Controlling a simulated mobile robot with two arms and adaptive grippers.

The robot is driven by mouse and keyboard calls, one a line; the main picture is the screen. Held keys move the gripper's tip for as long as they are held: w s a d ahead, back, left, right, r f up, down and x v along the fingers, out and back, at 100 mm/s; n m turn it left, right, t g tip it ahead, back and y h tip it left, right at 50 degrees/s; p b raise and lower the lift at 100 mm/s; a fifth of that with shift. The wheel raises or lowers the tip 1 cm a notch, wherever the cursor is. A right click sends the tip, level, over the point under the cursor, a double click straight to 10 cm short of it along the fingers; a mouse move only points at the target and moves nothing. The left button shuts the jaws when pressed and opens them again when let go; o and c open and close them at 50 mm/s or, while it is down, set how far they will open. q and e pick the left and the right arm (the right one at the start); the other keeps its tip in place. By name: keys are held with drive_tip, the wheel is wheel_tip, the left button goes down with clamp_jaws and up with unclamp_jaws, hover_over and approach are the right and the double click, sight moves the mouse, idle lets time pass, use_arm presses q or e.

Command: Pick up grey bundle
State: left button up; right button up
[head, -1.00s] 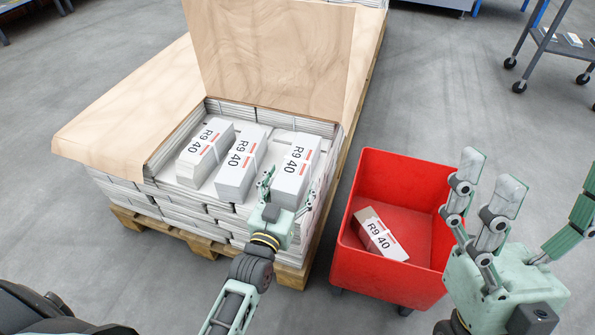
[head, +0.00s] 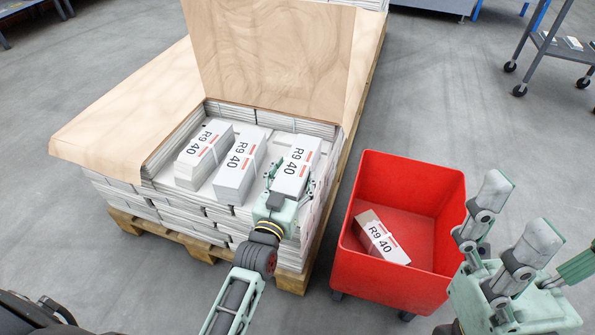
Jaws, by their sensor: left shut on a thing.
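Grey-white bundles marked "R9 40" lie in the open corner of the stack on the pallet: a left one (head: 204,154), a middle one (head: 240,170) and a right one (head: 297,165). My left gripper (head: 288,190) is at the near end of the right bundle, its fingers shut on it. The bundle hides part of the fingers. Another grey bundle (head: 381,238) lies inside the red bin (head: 398,283). My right gripper (head: 515,225) is at the right edge, fingers up and spread, open and empty.
The wooden pallet (head: 196,242) holds stacked newspapers. A brown cover sheet (head: 268,57) stands folded up behind the bundles. A grey cart (head: 548,45) stands at the back right. Bare floor lies around the pallet and bin.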

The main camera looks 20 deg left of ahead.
use_arm(q)
drive_tip(key=c, duration=0.9)
drive_tip(key=shift+r, duration=0.25)
clamp_jaws()
drive_tip(key=shift+w, duration=0.1)
